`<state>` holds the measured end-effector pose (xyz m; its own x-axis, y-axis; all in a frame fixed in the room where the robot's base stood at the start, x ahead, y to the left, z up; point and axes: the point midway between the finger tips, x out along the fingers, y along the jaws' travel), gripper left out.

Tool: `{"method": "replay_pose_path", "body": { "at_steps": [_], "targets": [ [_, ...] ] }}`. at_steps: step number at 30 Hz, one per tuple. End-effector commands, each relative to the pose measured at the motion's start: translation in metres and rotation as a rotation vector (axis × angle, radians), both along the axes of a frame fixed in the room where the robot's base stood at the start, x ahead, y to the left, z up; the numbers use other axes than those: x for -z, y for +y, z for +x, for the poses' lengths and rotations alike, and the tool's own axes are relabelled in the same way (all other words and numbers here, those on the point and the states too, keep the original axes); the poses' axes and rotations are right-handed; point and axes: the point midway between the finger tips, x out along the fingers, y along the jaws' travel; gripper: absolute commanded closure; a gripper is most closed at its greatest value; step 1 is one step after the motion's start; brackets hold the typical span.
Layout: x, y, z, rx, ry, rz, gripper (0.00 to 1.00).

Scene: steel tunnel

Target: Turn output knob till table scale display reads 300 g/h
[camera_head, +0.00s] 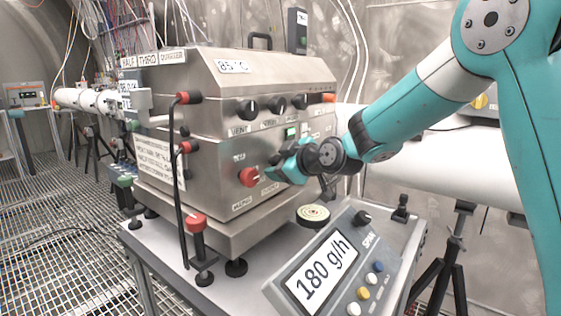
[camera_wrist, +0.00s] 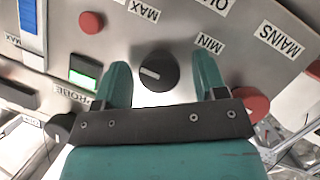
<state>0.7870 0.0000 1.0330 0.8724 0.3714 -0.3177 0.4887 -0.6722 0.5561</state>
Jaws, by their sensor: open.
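The output knob (camera_wrist: 158,72) is round and black with a white pointer mark that points left in the wrist view, between the MAX and MIN labels. My gripper (camera_wrist: 163,70) is open, one teal finger on each side of the knob; I cannot tell whether either touches it. In the head view my gripper (camera_head: 272,172) is at the front of the steel machine (camera_head: 218,150) and hides the knob. The table scale display (camera_head: 322,272) reads 180 g/h and stands on the table in front of the machine.
A red knob (camera_wrist: 257,104) sits close beside one finger; it also shows in the head view (camera_head: 249,177). Black knobs (camera_head: 275,104) line the upper panel. Black rods with red ends (camera_head: 183,98) stand at the machine's left. A round disc (camera_head: 313,214) lies behind the display.

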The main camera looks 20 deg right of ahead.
Motion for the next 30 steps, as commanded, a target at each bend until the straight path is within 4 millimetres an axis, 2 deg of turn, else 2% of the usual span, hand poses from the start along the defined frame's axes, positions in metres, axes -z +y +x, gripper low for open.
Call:
{"method": "replay_pose_path", "body": {
  "at_steps": [10, 11, 15, 17, 30],
  "targets": [
    [0.0018, 0.0015, 0.004, 0.001, 0.001, 0.0, 0.35],
    [0.0018, 0.0015, 0.004, 0.001, 0.001, 0.0, 0.4],
    [0.0017, 0.0012, 0.0039, 0.001, 0.001, 0.0, 0.72],
    [0.0017, 0.0012, 0.0039, 0.001, 0.001, 0.0, 0.84],
    [0.0013, 0.0004, 0.0042, 0.001, 0.049, 0.067, 0.84]
  ]
}}
